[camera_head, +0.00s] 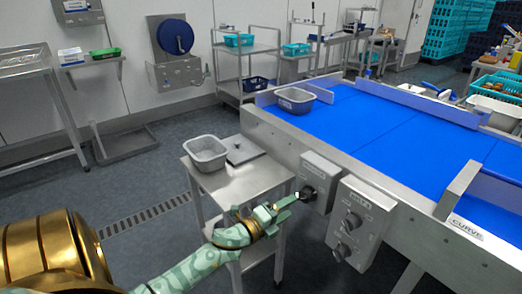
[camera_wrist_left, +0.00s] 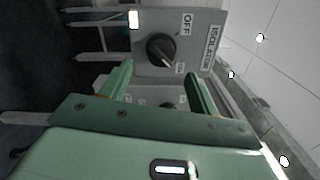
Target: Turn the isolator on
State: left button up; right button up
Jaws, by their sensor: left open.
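The isolator is a grey box (camera_head: 321,172) on the side of the blue-belted conveyor, with a dark rotary knob (camera_head: 308,193) on its face. In the left wrist view the box plate (camera_wrist_left: 205,50) carries the words ISOLATOR and OFF, and a smaller label too small to read surely. The black knob (camera_wrist_left: 160,48) has a pale mark at its lower right edge, toward the smaller label. My left gripper (camera_head: 291,201) is open in front of the knob. In the wrist view its green fingers (camera_wrist_left: 158,70) stand apart, the knob beyond their tips. My right gripper is not in view.
A second control box (camera_head: 359,222) with two knobs hangs just right of the isolator. A steel side table (camera_head: 240,187) with a grey tub (camera_head: 206,153) stands to the left. The conveyor edge (camera_head: 400,205) runs behind both boxes. Open floor lies further left.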

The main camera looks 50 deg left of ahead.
pick_arm(q)
jog(key=s+p, duration=0.1)
jog(key=s, duration=0.9)
jog(key=shift+a, duration=0.4)
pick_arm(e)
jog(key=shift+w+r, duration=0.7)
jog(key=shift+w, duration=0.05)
pick_arm(q)
jog(key=shift+s, duration=0.1)
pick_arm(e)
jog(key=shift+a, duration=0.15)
